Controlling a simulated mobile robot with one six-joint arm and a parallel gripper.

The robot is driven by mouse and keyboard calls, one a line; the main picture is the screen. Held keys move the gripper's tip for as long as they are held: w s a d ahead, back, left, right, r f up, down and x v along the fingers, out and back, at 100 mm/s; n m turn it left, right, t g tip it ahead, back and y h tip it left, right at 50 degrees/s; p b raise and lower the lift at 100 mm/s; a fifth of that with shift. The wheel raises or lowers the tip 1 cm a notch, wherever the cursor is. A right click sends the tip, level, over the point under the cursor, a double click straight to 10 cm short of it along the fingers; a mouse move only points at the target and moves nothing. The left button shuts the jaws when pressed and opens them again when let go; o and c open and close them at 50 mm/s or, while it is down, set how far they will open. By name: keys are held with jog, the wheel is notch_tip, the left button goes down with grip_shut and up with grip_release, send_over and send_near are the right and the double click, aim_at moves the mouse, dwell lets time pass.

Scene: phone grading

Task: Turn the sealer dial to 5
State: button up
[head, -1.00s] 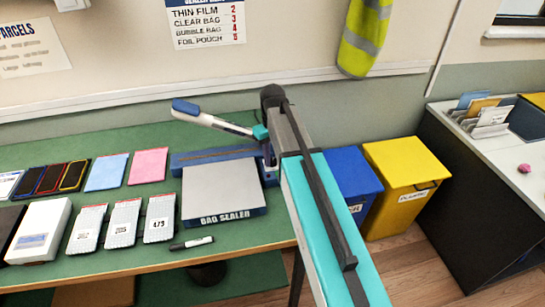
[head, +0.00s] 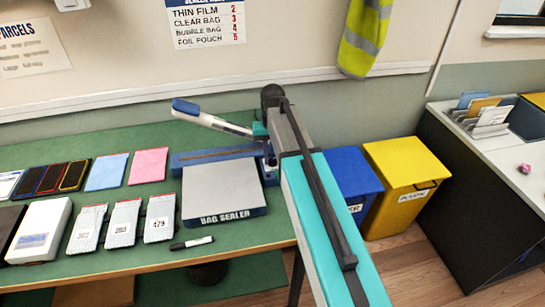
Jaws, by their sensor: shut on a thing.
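The bag sealer (head: 222,193) stands on the green table, with a grey top plate and a blue body. Its lever arm (head: 212,119), white with a blue handle end, is raised and slants up to the left. My gripper (head: 267,156) is at the right end of the sealer, by the lever's hinge, mostly hidden behind my own arm. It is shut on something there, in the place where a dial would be. The dial and its setting cannot be made out. The wall chart (head: 207,24) lists foil pouch with 5.
Several phones, a blue pad (head: 106,171), a pink pad (head: 148,164), numbered grey packs (head: 123,223), a white box (head: 40,230) and a marker (head: 191,243) lie on the table. Blue (head: 357,180) and yellow (head: 405,185) bins stand right of it.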

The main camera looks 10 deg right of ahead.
aim_at(272, 160)
jog(key=shift+a, duration=0.1)
jog(key=o, duration=1.1)
jog(key=shift+c, duration=0.2)
jog(key=shift+r, duration=0.15)
notch_tip(272, 160, up, 14)
jog(key=p, duration=0.8)
jog(key=shift+f+p, duration=0.25)
jog(key=shift+p, duration=0.15)
